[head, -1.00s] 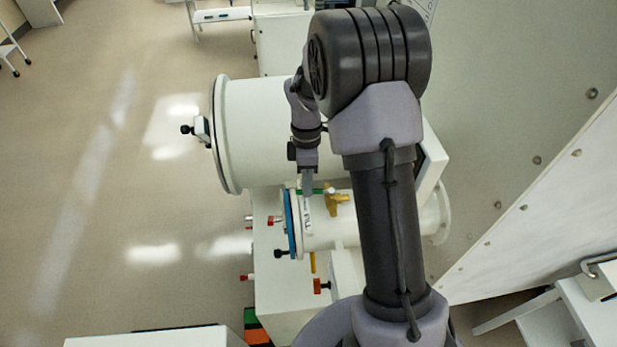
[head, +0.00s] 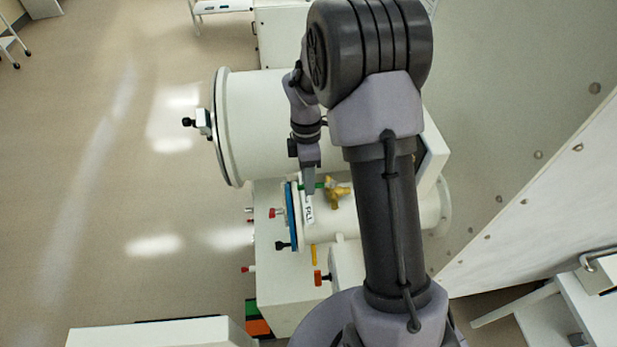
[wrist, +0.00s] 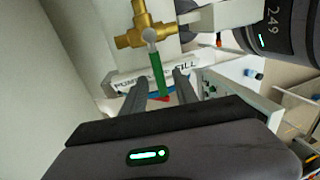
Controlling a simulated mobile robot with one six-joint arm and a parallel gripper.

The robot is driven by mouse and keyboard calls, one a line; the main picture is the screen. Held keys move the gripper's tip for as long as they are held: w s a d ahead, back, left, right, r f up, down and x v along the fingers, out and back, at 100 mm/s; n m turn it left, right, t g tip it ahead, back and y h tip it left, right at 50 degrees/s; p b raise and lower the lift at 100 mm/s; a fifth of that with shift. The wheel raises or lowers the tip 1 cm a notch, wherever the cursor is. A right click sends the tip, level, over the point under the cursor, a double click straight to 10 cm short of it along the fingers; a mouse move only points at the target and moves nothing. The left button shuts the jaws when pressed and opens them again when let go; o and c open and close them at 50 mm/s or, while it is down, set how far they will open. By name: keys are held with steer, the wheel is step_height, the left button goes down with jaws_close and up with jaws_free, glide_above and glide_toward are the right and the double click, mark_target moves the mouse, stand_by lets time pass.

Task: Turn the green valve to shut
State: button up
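The green valve handle (wrist: 156,68) is a slim lever on a brass valve body (wrist: 147,33) in the wrist view. In the head view, the brass body (head: 338,194) sits on the small white cylinder and only part of the green handle (head: 318,185) shows beside my gripper. My gripper (wrist: 160,84) is open, with one finger on each side of the green lever. Gaps show between the lever and both fingers. In the head view my gripper (head: 309,183) is over the handle, and its fingers partly hide it.
The small cylinder has a blue-rimmed end (head: 291,217). A larger white cylinder (head: 265,125) lies just behind. Red (head: 273,213) and black (head: 282,246) knobs stick out to the left. Open floor is further left.

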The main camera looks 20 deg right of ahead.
steer(key=w+r, duration=0.3)
steer(key=r, duration=1.4)
steer(key=shift+w+d+p, duration=0.15)
steer(key=shift+d+p, duration=0.2)
steer(key=shift+d, duration=0.1)
